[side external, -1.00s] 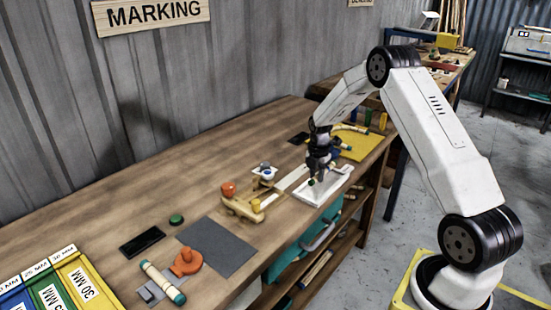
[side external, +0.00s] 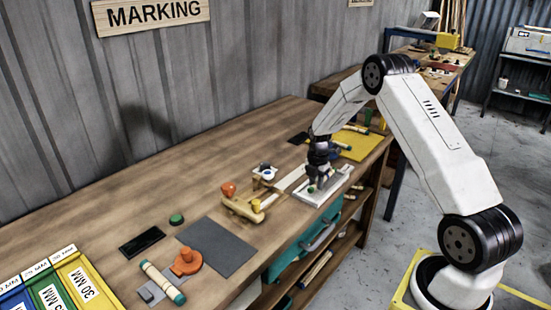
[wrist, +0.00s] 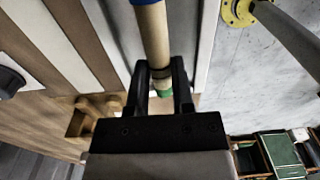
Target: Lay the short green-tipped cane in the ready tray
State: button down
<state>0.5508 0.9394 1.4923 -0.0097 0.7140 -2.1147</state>
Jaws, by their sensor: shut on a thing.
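My gripper (side external: 318,178) is low over the white tray (side external: 334,188) on the right part of the bench. In the wrist view my gripper (wrist: 160,74) is shut on a pale cane (wrist: 153,35) with a green tip (wrist: 165,93). The cane lies between the two black fingers, its green end towards the palm. The grey tray floor and pale rim (wrist: 206,45) show beneath and beside it. In the side view the gripper hides most of the cane. I cannot tell whether the cane touches the tray floor.
A teal-ended cane (side external: 162,281), an orange tool (side external: 188,261) and a grey mat (side external: 228,246) are nearer the camera.

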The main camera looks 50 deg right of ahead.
jog(key=shift+c, duration=2)
grip_release()
jog(key=shift+r, duration=3.95)
jog(key=shift+a, duration=0.15)
jog(key=shift+a+r+m, duration=0.2)
jog(key=shift+a+m, duration=0.1)
jog(key=shift+a, duration=0.25)
jog(key=s+a+r+m+t, duration=0.1)
jog(key=s+a+m, duration=0.4)
jog(key=a, duration=0.3)
jog(key=s+a+r+m, duration=0.2)
jog(key=s+a+m, duration=0.3)
jog(key=a, duration=0.4)
jog(key=s+a+r+m+t, duration=0.1)
jog(key=s+a+m, duration=0.5)
jog(key=a+m, duration=0.1)
jog(key=shift+a+r+t, duration=0.25)
jog(key=shift+a+t, duration=0.05)
jog(key=shift+a, duration=0.6)
